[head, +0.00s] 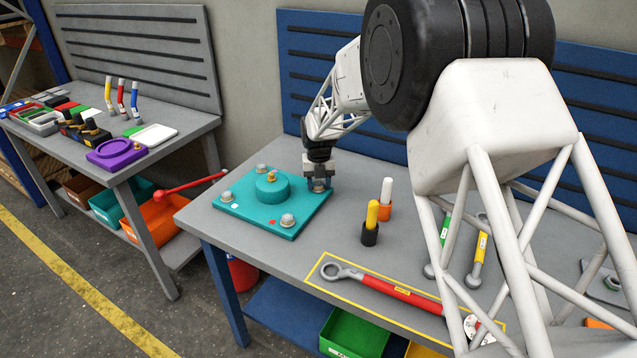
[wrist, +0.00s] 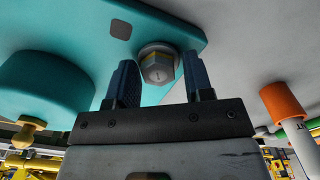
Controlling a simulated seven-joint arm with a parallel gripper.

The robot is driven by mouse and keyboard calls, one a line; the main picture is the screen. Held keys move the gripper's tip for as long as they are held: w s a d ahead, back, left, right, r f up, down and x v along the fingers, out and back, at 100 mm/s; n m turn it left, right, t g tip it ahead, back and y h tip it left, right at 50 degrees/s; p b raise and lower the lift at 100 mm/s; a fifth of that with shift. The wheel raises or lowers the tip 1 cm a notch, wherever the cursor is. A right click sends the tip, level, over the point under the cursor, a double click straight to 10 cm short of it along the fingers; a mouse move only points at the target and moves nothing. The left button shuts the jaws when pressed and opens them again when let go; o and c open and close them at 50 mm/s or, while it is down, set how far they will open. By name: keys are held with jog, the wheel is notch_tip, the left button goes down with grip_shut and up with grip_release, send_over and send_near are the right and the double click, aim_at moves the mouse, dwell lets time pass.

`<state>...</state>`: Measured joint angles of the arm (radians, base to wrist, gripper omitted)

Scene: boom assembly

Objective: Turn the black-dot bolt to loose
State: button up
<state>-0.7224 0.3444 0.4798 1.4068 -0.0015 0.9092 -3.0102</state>
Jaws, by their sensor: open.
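My gripper (head: 318,176) is over the right corner of the teal plate (head: 254,216). In the wrist view, my gripper (wrist: 160,76) is open, with one dark finger on each side of a grey hex bolt (wrist: 158,66). No clear grip on the bolt shows. The bolt head carries a short dark line and a yellowish band. A dark squarish spot (wrist: 120,29) is on the teal plate beside this bolt. In the head view my gripper mostly hides this bolt.
Other bolts stand at the plate's left (head: 227,197) and front (head: 287,220) corners. A teal round boss (head: 272,188) rises mid-plate. Yellow (head: 372,214) and white (head: 386,192) pegs stand to the right. A red wrench (head: 390,288) lies in front.

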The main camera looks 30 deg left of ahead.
aim_at(319, 184)
jog(key=shift+s+f, duration=0.2)
jog(key=shift+f, duration=0.15)
jog(key=shift+w+r, duration=0.2)
jog(key=shift+r, duration=4.05)
